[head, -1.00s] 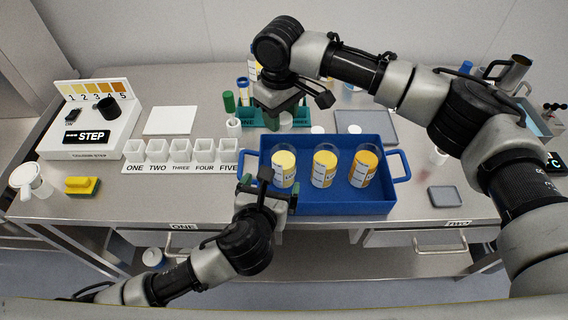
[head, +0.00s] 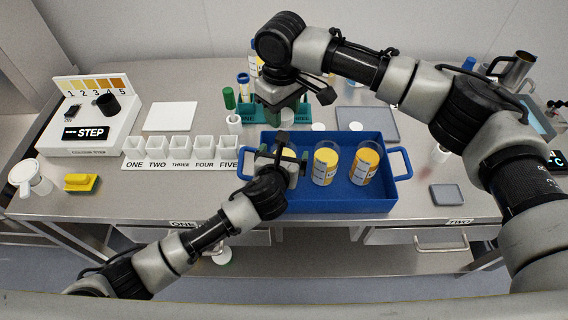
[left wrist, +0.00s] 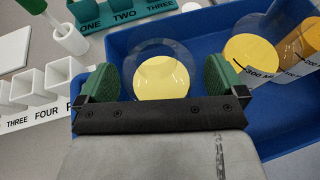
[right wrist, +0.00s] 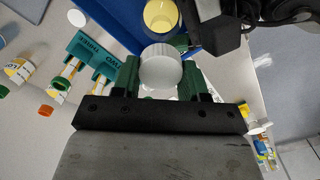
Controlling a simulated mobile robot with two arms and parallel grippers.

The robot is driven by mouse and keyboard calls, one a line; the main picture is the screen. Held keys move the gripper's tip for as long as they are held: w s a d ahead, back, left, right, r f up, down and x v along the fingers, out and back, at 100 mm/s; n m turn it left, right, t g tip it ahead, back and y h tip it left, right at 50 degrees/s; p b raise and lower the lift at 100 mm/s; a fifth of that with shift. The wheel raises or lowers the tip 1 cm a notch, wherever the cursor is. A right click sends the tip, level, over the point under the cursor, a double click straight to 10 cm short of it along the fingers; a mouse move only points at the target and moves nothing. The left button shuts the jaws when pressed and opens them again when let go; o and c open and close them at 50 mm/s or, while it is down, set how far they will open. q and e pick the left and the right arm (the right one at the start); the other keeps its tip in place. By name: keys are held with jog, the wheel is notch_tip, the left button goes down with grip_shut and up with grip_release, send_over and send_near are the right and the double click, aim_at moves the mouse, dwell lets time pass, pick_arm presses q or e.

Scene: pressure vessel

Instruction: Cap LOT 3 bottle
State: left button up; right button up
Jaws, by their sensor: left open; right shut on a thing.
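My right gripper (head: 276,118) is shut on a white round cap (right wrist: 160,68), which shows between its green fingers in the right wrist view. It is over the green rack, behind the blue tray (head: 345,203). My left gripper (head: 281,156) is open at the tray's left end. In the left wrist view its fingers are on either side of a clear bottle with yellow contents (left wrist: 160,78); I cannot tell whether they touch it. This bottle is mostly hidden in the head view. Two similar bottles stand upright beside it, one yellow (head: 325,166) and one orange-yellow (head: 363,167). I cannot read their lot numbers.
The green numbered rack (head: 254,108) stands just behind the tray. White labelled cups (head: 180,150) are at left, near a device marked STEP (head: 90,130). A grey pad (head: 447,195) lies at right. Open table surface lies right of the tray.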

jog(key=shift+s, duration=0.1)
pick_arm(q)
jog(key=c, duration=1.4)
jog(key=shift+o, duration=0.2)
pick_arm(e)
jog(key=shift+f, duration=2.5)
jog(key=shift+f, duration=0.1)
jog(key=shift+s+f, duration=0.1)
jog(key=shift+f, duration=0.7)
pick_arm(q)
jog(key=shift+w+a, duration=0.15)
jog(key=shift+a, duration=0.05)
pick_arm(e)
jog(key=shift+s+d+f, duration=0.1)
jog(key=shift+d+f, duration=0.05)
jog(key=shift+f, duration=0.6)
